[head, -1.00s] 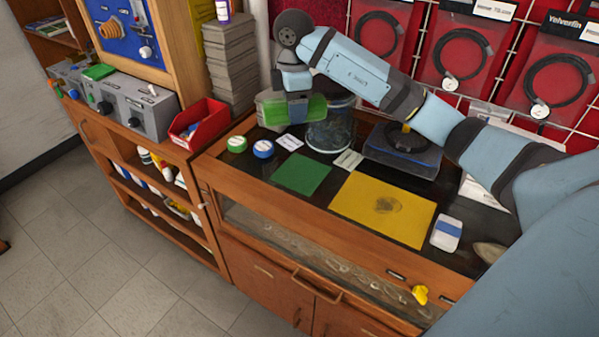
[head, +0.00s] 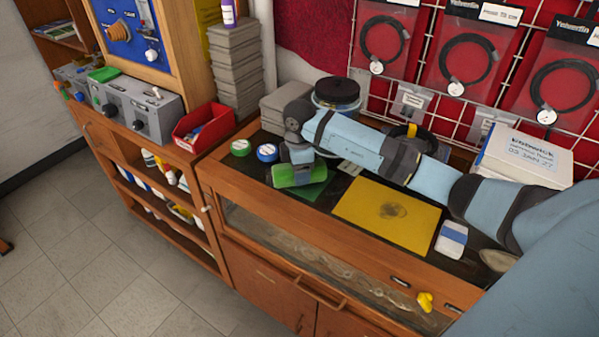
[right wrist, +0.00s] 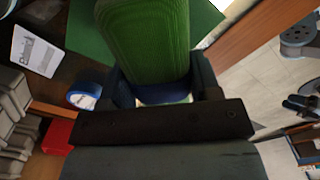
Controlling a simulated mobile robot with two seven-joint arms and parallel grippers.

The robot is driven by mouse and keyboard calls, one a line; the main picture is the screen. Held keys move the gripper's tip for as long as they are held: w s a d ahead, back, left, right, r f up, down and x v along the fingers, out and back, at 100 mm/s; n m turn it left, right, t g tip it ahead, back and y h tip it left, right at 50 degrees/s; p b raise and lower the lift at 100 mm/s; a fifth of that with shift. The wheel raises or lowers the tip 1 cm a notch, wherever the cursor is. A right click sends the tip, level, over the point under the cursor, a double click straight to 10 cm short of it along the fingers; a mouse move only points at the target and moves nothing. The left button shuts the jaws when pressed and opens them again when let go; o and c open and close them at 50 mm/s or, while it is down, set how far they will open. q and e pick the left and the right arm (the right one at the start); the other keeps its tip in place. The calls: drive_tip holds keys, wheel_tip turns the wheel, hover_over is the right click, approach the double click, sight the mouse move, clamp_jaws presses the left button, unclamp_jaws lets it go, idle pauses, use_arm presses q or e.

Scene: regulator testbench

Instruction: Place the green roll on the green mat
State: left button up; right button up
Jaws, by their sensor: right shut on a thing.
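The green roll (head: 302,172), a ribbed cylinder, is held in my right gripper (head: 297,164). In the right wrist view the roll (right wrist: 150,42) sits between the two dark fingers of the gripper (right wrist: 163,92). The green mat (head: 311,192) lies flat on the dark bench top, left of the yellow mat. The roll and gripper hide most of it in the head view. In the right wrist view the mat (right wrist: 88,32) shows on both sides of the roll. I cannot tell whether the roll touches it. My left gripper is not in view.
A green round disc (head: 240,147) and a blue one (head: 267,152) lie close left of the roll. The yellow mat (head: 385,211) lies right, with a blue-and-white block (head: 452,238) beyond it. A lidded jar (head: 337,97) stands behind. The front bench edge is near.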

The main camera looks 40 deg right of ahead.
drive_tip(key=shift+f, duration=0.55)
drive_tip(key=shift+f, duration=0.1)
drive_tip(key=o, duration=1)
wheel_tip(320, 180, up, 12)
drive_tip(key=shift+r, duration=0.15)
